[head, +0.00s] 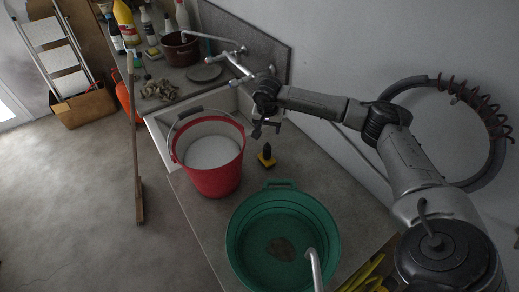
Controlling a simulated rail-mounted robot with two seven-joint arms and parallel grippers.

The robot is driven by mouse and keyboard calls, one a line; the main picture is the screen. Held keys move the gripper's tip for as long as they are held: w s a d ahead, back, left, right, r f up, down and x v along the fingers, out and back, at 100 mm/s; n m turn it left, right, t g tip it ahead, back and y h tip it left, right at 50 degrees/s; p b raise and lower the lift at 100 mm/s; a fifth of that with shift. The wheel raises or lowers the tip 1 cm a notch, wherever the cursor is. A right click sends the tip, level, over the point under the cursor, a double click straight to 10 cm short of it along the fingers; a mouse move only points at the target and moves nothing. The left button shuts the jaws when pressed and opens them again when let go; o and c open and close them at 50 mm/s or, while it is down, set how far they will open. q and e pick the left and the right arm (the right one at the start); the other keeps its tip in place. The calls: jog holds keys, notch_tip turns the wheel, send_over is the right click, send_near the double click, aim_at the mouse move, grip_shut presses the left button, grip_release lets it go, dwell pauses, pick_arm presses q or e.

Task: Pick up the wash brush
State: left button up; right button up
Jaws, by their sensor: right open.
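My right gripper (265,128) is open and empty. It hangs above and just behind the brush in the picture, apart from it, with its fingers pointing down. My left gripper is out of view.
A red bucket (213,181) with pale contents stands left of the brush. A green tub (238,262) stands in front, a dark patch inside. A white sink (160,141) lies behind the bucket. A tap (236,62), bowl (181,50) and bottles stand farther back. A broom (134,140) leans at left.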

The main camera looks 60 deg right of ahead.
aim_at(267, 146)
jog(key=f, duration=0.5)
jog(key=d+f, duration=0.1)
jog(key=f, duration=0.2)
jog(key=shift+w+f+p, duration=0.2)
jog(key=shift+w+p, duration=0.05)
jog(key=shift+p, duration=0.15)
jog(key=shift+d+f, duration=0.1)
jog(key=shift+f, duration=0.35)
jog(key=f, duration=0.1)
jog(key=f+p, duration=0.1)
jog(key=f, duration=0.1)
jog(key=shift+w+d+f, duration=0.1)
jog(key=shift+w, duration=0.1)
jog(key=shift+d+f, duration=0.1)
jog(key=shift+f, duration=0.5)
jog(key=c, duration=1)
jog(key=shift+r, duration=0.2)
